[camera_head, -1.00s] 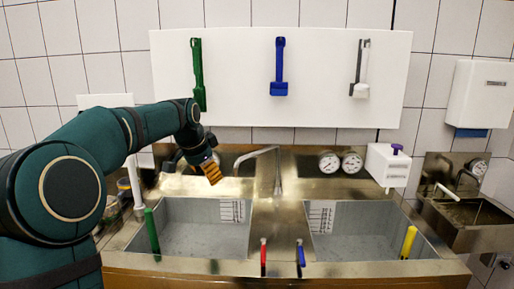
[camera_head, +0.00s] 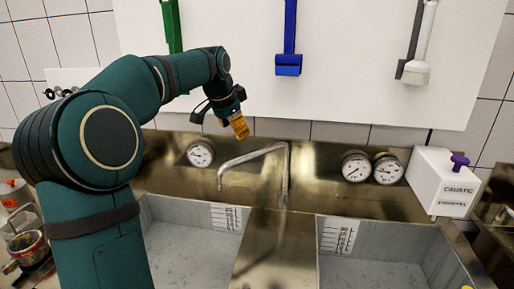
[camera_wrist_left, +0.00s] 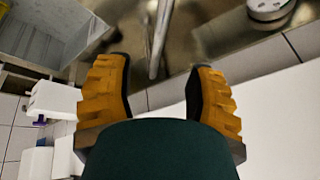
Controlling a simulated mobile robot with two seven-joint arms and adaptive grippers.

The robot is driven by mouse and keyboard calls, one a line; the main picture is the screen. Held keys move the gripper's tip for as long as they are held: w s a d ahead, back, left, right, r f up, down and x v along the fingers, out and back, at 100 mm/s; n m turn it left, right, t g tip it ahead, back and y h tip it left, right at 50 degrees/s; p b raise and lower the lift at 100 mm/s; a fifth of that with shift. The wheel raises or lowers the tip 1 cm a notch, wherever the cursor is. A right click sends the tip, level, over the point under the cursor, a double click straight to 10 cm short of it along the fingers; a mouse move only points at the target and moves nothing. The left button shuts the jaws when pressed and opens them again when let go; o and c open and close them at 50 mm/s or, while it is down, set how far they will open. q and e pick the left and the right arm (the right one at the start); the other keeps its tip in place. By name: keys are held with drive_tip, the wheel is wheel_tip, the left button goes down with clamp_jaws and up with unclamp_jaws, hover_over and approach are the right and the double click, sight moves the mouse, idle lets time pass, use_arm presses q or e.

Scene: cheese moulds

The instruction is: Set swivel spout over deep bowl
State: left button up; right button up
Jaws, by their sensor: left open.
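The swivel spout (camera_head: 250,157) is a thin metal pipe on an upright post behind the sink. Its arm points left in the head view, with its tip toward the back of the left bowl (camera_head: 180,250). A right bowl (camera_head: 370,270) lies across the metal divider. Both bowls have a white scale; I cannot tell which is deeper. My left gripper (camera_head: 239,127), with orange ridged fingers, is open and empty just above the spout in the picture. In the left wrist view (camera_wrist_left: 160,85) a metal pipe (camera_wrist_left: 161,35) shows beyond the gap between the fingers. My right gripper is not in view.
Three round gauges sit on the metal backsplash, one (camera_head: 201,153) left of the spout and two (camera_head: 372,168) right. A white caustic dispenser (camera_head: 443,185) stands at right. Green, blue and white tools hang on the white board (camera_head: 350,60) above. Pots (camera_head: 27,243) stand lower left.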

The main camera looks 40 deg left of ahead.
sight(245, 156)
use_arm(q)
drive_tip(key=b+x, duration=0.1)
drive_tip(key=x, duration=1.2)
drive_tip(key=shift+w+f+b, duration=0.25)
drive_tip(key=shift+w+b, duration=0.05)
drive_tip(key=shift+b, duration=0.1)
clamp_jaws()
